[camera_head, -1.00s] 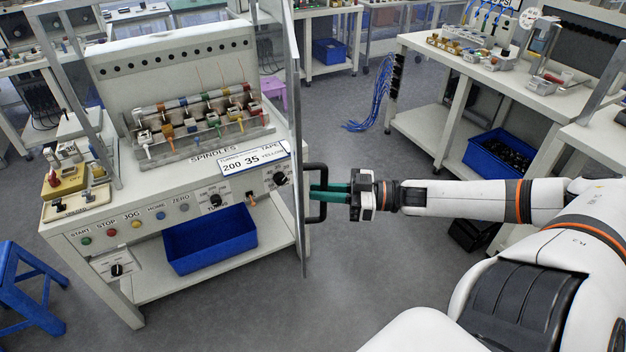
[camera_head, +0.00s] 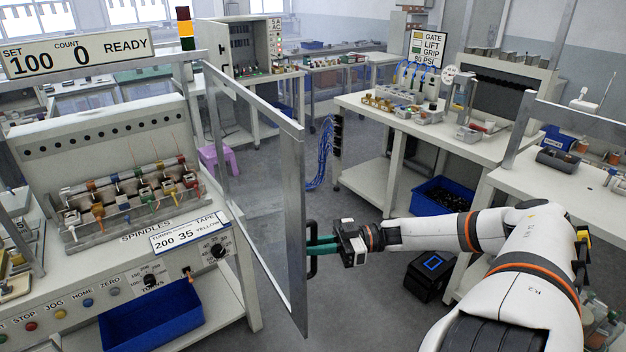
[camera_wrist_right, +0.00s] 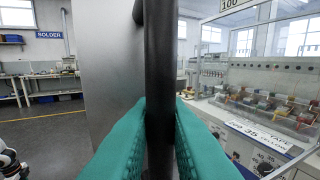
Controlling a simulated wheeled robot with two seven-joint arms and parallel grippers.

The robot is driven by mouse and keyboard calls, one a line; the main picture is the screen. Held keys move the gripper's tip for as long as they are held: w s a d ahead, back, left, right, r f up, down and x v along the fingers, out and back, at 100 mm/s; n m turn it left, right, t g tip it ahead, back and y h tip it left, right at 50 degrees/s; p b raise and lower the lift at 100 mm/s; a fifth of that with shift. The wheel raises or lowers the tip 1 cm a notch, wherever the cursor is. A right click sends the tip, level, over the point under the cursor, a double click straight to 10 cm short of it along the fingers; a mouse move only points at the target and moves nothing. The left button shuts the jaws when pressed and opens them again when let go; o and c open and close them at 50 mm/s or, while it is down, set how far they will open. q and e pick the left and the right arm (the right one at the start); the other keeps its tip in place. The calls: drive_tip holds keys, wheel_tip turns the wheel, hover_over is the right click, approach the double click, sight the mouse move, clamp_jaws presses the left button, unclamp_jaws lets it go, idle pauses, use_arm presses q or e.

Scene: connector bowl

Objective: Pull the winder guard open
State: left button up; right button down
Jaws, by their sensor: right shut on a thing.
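The winder guard is a clear panel in a grey metal frame (camera_head: 299,200), swung out from the right side of the winder bench and standing open at an angle. Its black bar handle (camera_head: 313,270) sits on the free edge; it fills the middle of the right wrist view (camera_wrist_right: 160,50). My right gripper (camera_head: 316,246) has its teal fingers on either side of the handle bar and is shut on it, also in the right wrist view (camera_wrist_right: 161,115). The winder's spindles (camera_head: 130,200) are uncovered. My left gripper is not in view.
A blue bin (camera_head: 150,318) sits under the winder's front panel. A purple stool (camera_head: 222,158) stands behind the guard. A bench (camera_head: 360,108) with a blue crate below and a black box (camera_head: 430,277) stand to the right. Grey floor is clear around the guard's lower edge.

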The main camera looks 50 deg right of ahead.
drive_tip(key=c, duration=1.5)
unclamp_jaws()
drive_tip(key=shift+d, duration=0.1)
drive_tip(key=p+v, duration=0.1)
drive_tip(key=v, duration=1.1)
drive_tip(key=shift+f, duration=0.15)
